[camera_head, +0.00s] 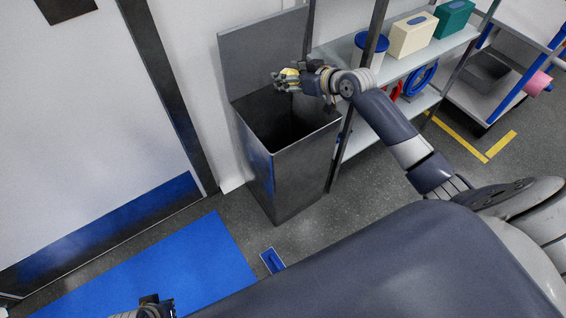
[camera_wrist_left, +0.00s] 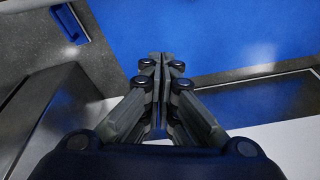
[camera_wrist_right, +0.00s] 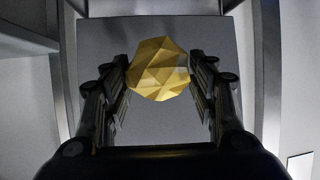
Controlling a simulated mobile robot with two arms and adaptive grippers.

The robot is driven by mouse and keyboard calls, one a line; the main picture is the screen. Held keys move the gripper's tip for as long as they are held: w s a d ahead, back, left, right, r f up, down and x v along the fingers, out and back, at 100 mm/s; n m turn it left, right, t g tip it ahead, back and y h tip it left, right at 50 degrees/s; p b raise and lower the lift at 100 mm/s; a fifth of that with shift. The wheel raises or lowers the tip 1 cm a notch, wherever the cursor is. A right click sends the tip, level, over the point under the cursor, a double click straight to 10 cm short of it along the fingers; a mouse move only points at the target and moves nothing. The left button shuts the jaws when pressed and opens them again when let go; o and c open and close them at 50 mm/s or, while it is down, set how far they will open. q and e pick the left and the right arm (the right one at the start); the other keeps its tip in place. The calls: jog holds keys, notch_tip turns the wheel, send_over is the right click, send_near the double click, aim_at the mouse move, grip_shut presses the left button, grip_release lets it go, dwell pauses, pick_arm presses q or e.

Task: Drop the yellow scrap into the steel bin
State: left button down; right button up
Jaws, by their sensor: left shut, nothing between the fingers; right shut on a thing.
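The yellow scrap (camera_wrist_right: 158,68) is a faceted, crumpled lump between the fingers of my right gripper (camera_wrist_right: 160,75) in the right wrist view. In the head view my right gripper (camera_head: 287,80) holds the scrap (camera_head: 290,72) above the open top of the steel bin (camera_head: 305,172), near its raised back panel. The bin is tall and dark grey, and its inside is in shadow, so its contents are hidden. My left gripper (camera_wrist_left: 162,62) is shut and empty, over the floor and the blue mat in the left wrist view. It shows only partly at the bottom of the head view (camera_head: 155,303).
A shelf rack (camera_head: 400,65) with a cream box (camera_head: 412,36), a green box (camera_head: 453,18) and a blue-lidded tub (camera_head: 370,48) stands right of the bin. A door (camera_head: 85,120) is at the left. A blue mat (camera_head: 160,270) lies on the floor in front of it.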

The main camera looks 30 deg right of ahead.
notch_tip(320, 180, down, 2)
jog(key=shift+f+b, duration=0.1)
jog(key=shift+b, duration=0.9)
jog(key=shift+f+b, duration=0.9)
jog(key=shift+b, duration=0.05)
pick_arm(q)
jog(key=v, duration=0.8)
jog(key=shift+w+r+t, duration=0.25)
jog(key=shift+w+t, duration=0.05)
jog(key=shift+a, duration=0.2)
pick_arm(e)
jog(key=o, duration=0.8)
